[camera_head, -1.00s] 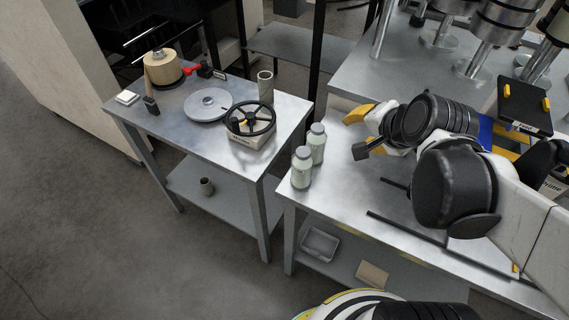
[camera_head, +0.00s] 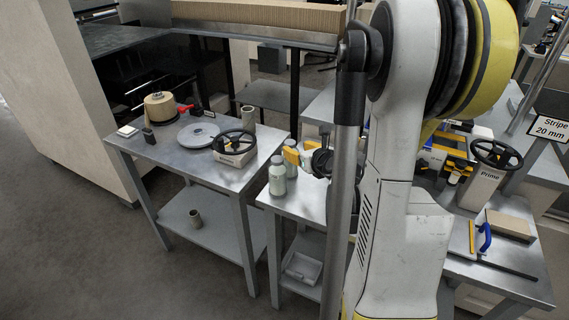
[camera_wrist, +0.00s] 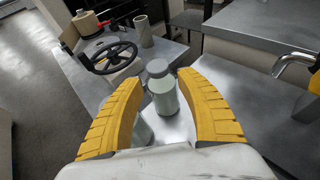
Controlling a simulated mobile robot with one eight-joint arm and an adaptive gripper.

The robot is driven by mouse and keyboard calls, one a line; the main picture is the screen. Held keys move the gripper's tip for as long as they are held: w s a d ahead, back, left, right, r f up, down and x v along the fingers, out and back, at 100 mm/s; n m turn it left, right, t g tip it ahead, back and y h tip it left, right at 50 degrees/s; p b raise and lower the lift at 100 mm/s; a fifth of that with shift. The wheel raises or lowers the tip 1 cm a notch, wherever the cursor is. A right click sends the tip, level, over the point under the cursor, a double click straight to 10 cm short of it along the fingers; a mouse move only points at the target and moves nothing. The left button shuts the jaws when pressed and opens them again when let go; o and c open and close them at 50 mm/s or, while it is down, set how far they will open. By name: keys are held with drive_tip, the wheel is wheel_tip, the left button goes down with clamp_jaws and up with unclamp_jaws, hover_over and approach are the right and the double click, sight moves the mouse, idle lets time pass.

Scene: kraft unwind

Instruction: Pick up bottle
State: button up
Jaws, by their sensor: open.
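Two pale green bottles with grey caps stand upright at the left corner of a metal table. In the head view the front bottle (camera_head: 277,179) is nearer the edge, and the rear bottle (camera_head: 291,165) is close to my gripper (camera_head: 299,156). My arm hides much of the gripper there. In the wrist view my gripper (camera_wrist: 160,76) is open, with ridged yellow fingers. One bottle (camera_wrist: 164,98) shows upright in the gap between the fingers; I cannot tell whether they touch it. The other bottle (camera_wrist: 143,131) is lower left, partly hidden by the left finger.
A second metal table (camera_head: 172,151) stands left, with a black handwheel (camera_head: 235,142), a grey disc (camera_head: 198,135), a kraft roll (camera_head: 160,106) and a grey tube (camera_head: 248,117). A gap separates the tables. A sign and another handwheel (camera_head: 496,153) stand right.

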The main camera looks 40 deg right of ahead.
sight(292, 145)
drive_tip(key=b+x, duration=0.2)
drive_tip(key=x, duration=0.4)
drive_tip(key=shift+w+a+r, duration=0.1)
drive_tip(key=shift+w+r, duration=0.1)
drive_tip(key=shift+s, duration=0.1)
clamp_jaws()
